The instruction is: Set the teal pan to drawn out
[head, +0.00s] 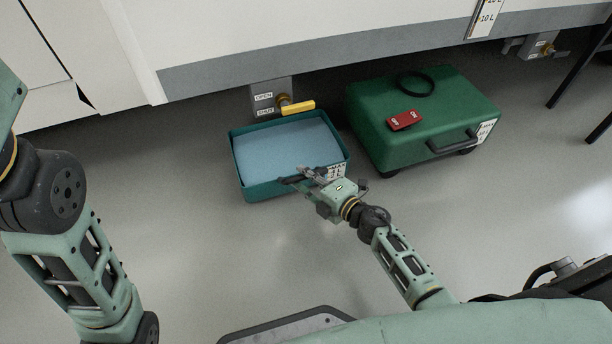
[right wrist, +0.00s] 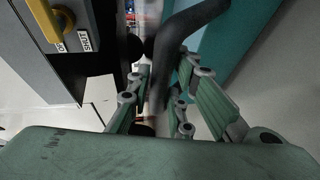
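The teal pan (head: 246,187) is a shallow open tray on the floor, with light blue inside, close below the vehicle's side. A white label is on its near right side. My right gripper (head: 302,178) is at the pan's near edge, by that label. In the right wrist view a black bar, apparently the pan's handle (right wrist: 192,22), runs between my right fingers (right wrist: 163,82). A gap shows beside the bar, so the fingers look open around it; firm contact is not visible. The teal pan wall (right wrist: 240,40) is just beyond. My left gripper is out of view.
A grey valve box (head: 264,97) with a yellow lever (head: 298,108) hangs at the pan's far edge. A green wheeled case (head: 425,115) with a red tag (head: 404,120) stands close to the right. Floor in front (head: 215,260) is clear.

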